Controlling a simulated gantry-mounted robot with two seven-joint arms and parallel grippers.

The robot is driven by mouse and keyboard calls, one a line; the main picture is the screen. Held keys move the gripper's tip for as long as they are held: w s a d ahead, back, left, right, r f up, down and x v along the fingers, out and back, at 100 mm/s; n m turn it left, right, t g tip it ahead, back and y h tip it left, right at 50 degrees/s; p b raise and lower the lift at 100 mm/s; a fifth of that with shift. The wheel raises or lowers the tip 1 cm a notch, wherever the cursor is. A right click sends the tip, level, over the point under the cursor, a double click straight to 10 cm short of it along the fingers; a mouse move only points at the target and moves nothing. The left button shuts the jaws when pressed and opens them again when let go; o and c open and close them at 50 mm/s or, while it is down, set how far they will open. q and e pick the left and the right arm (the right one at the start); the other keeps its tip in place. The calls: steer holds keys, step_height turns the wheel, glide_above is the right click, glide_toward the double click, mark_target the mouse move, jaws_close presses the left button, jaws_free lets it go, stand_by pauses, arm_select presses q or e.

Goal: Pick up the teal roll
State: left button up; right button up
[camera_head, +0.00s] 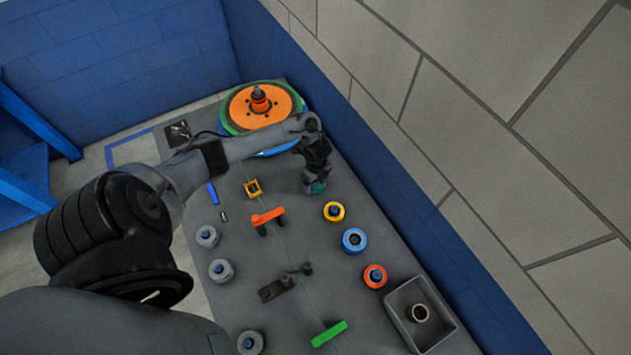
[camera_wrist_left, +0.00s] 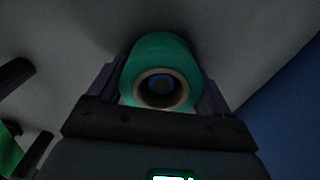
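The teal roll (camera_head: 317,188) is at the far right of the grey panel, directly under my left gripper (camera_head: 316,178), which points down. In the left wrist view the teal roll (camera_wrist_left: 160,54) lies between the two fingers of my left gripper (camera_wrist_left: 163,88), with a pale core and something bluish inside its hole. No clear gap shows on either side, but I cannot tell whether the fingers press on it. I also cannot tell whether it sits on the panel or is raised. My right gripper is not in view.
A yellow roll (camera_head: 334,212), a blue roll (camera_head: 355,240) and an orange roll (camera_head: 375,276) stand in a row nearby. A grey bin (camera_head: 402,293) holds a ring. An orange disc (camera_head: 262,106) lies behind the arm. The blue wall (camera_head: 400,190) runs close along the right.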

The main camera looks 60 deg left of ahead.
arm_select(q)
steer(key=c, duration=0.4)
steer(key=shift+r, duration=0.75)
steer(key=r+p, duration=0.1)
steer(key=r, duration=0.2)
steer(key=shift+d, duration=0.2)
steer(key=s+d+r+p, duration=0.1)
steer(key=d+r+p, duration=0.3)
steer(key=d, duration=0.7)
steer(key=shift+r+p, duration=0.3)
steer(key=shift+r, duration=0.95)
steer(key=shift+d, duration=0.1)
